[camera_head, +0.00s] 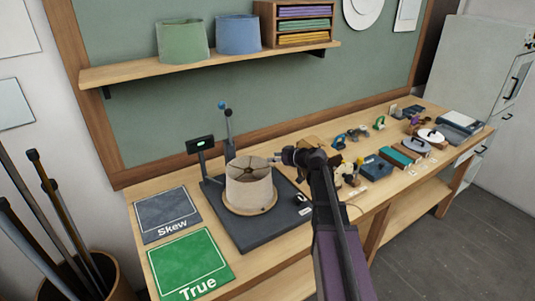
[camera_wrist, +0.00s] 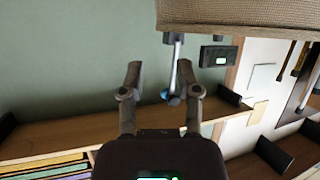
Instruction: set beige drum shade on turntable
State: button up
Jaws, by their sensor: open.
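The beige drum shade (camera_head: 250,188) sits upright on the round wooden disc of the turntable (camera_head: 232,207), on a dark base in the head view. Spokes show across its open top. My gripper (camera_head: 279,158) is just right of the shade's upper rim in that view. In the wrist view my gripper (camera_wrist: 160,77) has its two fingers apart with nothing between them. The shade (camera_wrist: 235,15) fills the upper right of that view, apart from the fingers. Whether any part of the gripper touches the shade in the head view, I cannot tell.
A small display (camera_head: 201,143) and a blue-knobbed lever post (camera_head: 228,130) stand behind the shade. The grey Skew mat (camera_head: 166,214) and green True mat (camera_head: 190,264) lie bare to the left. Several tools and parts crowd the bench to the right. A shelf (camera_head: 205,66) hangs above.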

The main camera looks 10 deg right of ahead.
jog(key=shift+p+v, duration=0.75)
jog(key=shift+v, duration=1.9)
jog(key=shift+a+f, duration=0.1)
jog(key=s+a+f+m+g+h, duration=0.2)
jog(key=s+a+f+g, duration=0.45)
jog(key=s+a, duration=0.35)
jog(key=s+f+m+g+h, duration=0.2)
jog(key=s+m, duration=0.1)
jog(key=s, duration=0.4)
jog(key=s+f+m+g+h, duration=0.2)
jog(key=s+f+h, duration=0.1)
jog(key=s, duration=0.5)
jog(key=shift+m+h, duration=0.3)
jog(key=shift+m, duration=0.1)
jog(key=shift+w+r+g, duration=0.1)
jog(key=shift+g, duration=0.15)
